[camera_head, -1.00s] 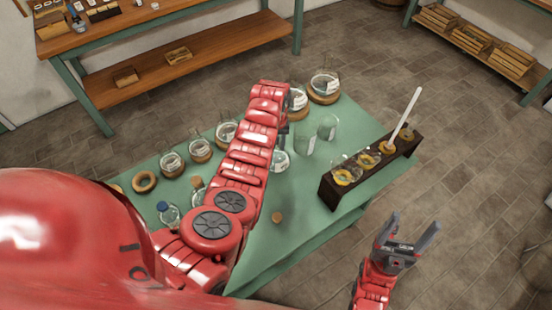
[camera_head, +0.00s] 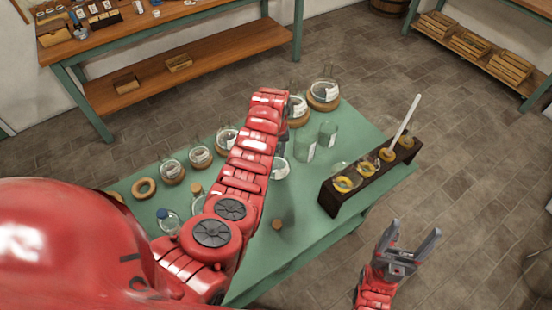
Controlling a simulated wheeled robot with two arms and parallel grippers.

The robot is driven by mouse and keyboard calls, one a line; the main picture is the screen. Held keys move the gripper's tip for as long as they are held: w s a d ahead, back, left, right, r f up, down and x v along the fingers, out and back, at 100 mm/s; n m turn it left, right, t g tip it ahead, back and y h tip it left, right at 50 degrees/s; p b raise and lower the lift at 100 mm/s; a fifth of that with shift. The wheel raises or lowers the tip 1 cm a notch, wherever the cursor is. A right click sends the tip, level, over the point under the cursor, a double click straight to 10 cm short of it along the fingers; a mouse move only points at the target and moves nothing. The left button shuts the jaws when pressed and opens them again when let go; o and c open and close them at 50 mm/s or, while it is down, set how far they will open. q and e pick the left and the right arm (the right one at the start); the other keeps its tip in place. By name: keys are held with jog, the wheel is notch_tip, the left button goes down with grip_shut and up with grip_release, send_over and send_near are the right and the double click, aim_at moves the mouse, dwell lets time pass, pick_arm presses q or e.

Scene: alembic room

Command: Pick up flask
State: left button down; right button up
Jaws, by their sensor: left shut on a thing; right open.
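A clear round flask (camera_head: 279,169) with a pale label is near the middle of the green table, just below the end of my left arm. My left gripper (camera_head: 283,142) is mostly hidden behind its own red arm. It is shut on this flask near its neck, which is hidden. I cannot tell whether the flask touches the table. My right gripper (camera_head: 405,240) is open and empty, off the table's right side, above the floor.
Several flasks stand on cork rings in a row at the back, including a large flask (camera_head: 324,92). Beakers (camera_head: 309,148) stand to the right of the held flask. A dark rack (camera_head: 345,200) holds flasks and a white rod. An empty cork ring (camera_head: 144,188) lies left.

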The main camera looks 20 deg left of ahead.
aim_at(276, 164)
pick_arm(q)
jog(key=shift+r+b, duration=0.3)
jog(key=r, duration=0.1)
jog(key=s+r, duration=0.1)
jog(key=s+r+b, duration=0.1)
jog(key=shift+d, duration=0.25)
jog(key=s+d+p, duration=0.2)
jog(key=s+p, duration=0.1)
jog(key=s, duration=0.3)
jog(key=s+d+r+p, duration=0.1)
jog(key=s+d+p, duration=0.1)
jog(key=s+p, duration=0.2)
jog(key=shift+s+r, duration=0.2)
jog(key=shift+s, duration=1.4)
jog(key=shift+d, duration=0.1)
jog(key=shift+r, duration=0.1)
